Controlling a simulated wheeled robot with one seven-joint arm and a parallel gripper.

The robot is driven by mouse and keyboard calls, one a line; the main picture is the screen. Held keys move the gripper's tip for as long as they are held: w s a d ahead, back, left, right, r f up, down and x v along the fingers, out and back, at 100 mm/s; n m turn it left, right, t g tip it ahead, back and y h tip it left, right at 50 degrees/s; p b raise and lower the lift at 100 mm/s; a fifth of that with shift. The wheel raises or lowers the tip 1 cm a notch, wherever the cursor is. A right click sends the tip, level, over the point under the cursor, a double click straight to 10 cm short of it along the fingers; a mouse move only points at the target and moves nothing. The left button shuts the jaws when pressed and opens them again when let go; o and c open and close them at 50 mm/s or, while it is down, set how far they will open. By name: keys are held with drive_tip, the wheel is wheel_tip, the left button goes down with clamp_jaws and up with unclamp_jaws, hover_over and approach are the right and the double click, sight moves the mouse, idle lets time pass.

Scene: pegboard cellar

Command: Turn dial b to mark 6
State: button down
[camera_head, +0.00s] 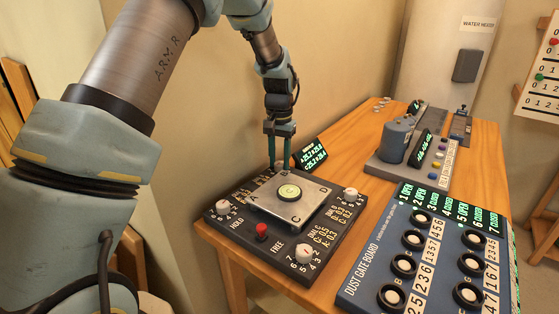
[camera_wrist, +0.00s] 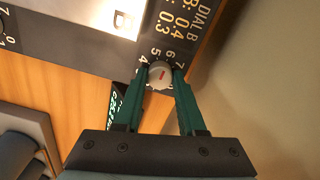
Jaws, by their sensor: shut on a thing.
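Dial B, a small pale knob (camera_wrist: 159,80) with a red line on its top, sits at the edge of the dark control box (camera_head: 240,231). Numbers 4, 5, 6 and 7 are printed around it, with the 6 close above the knob in the wrist view. I cannot tell exactly which number the red line points to. My gripper (camera_wrist: 162,70) is shut on this dial, one green finger on each side. In the head view my gripper (camera_head: 279,163) reaches down to the box's far corner, and its fingers hide the dial.
The box also carries a raised metal plate (camera_head: 308,207), a red knob (camera_head: 262,231) and other white dials (camera_head: 350,194). A small green-lit display (camera_head: 311,154) stands just beside my fingers. The blue dust gate board (camera_head: 381,240) is at right. A grey instrument (camera_head: 397,140) stands farther back.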

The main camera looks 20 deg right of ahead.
sight(280, 164)
drive_tip(key=shift+m, duration=0.7)
drive_tip(key=c, duration=0.5)
unclamp_jaws()
drive_tip(key=shift+r, duration=0.15)
wheel_tip(280, 164, up, 11)
drive_tip(key=b, duration=0.2)
drive_tip(key=shift+f, duration=0.2)
drive_tip(key=shift+s, duration=0.1)
